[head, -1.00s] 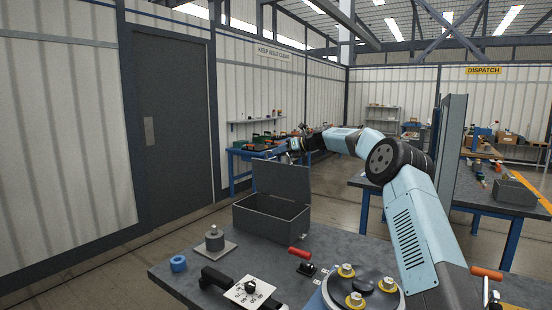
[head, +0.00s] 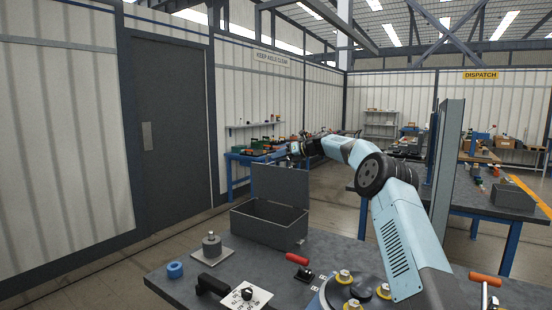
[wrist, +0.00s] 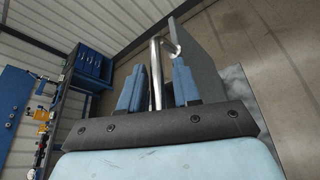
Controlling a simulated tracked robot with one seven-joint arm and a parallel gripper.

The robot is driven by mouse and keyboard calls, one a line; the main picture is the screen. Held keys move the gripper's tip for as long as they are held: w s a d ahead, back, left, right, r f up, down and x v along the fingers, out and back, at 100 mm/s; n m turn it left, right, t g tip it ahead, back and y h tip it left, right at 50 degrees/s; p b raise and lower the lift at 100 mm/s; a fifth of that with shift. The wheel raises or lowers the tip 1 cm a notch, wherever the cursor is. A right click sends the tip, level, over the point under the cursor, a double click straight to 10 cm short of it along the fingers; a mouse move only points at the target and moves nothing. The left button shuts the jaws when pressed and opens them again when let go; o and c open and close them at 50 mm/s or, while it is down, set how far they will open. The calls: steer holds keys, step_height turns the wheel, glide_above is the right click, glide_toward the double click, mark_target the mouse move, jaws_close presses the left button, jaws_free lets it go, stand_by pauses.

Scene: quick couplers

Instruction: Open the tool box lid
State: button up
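The grey tool box (head: 262,226) stands on the dark bench with its lid (head: 280,186) raised about upright at the back. The box's inside shows in the head view. My gripper (head: 292,150) is just above the lid's top edge, small and partly unclear there. In the wrist view my two blue fingers (wrist: 157,82) are apart, with a bent metal handle bar (wrist: 157,62) between them and gaps visible on both sides. The grey lid (wrist: 204,60) shows beyond the right finger, where the bar bends toward it.
On the bench are a blue ring (head: 175,269), a grey weighted block (head: 212,246), a dial plate (head: 246,295), a red-handled part (head: 297,260) and a round fixture (head: 362,291). A blue table (head: 240,158) with items stands behind. A dark door (head: 170,120) is at left.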

steer(key=shift+o, duration=0.6)
steer(key=shift+d+r, duration=0.15)
steer(key=shift+d, duration=0.05)
steer(key=shift+s+d, duration=0.1)
steer(key=shift+s+d+r, duration=0.1)
steer(key=shift+d+r, duration=0.05)
steer(key=shift+d, duration=0.1)
steer(key=v, duration=1.3)
steer(key=shift+s, duration=0.1)
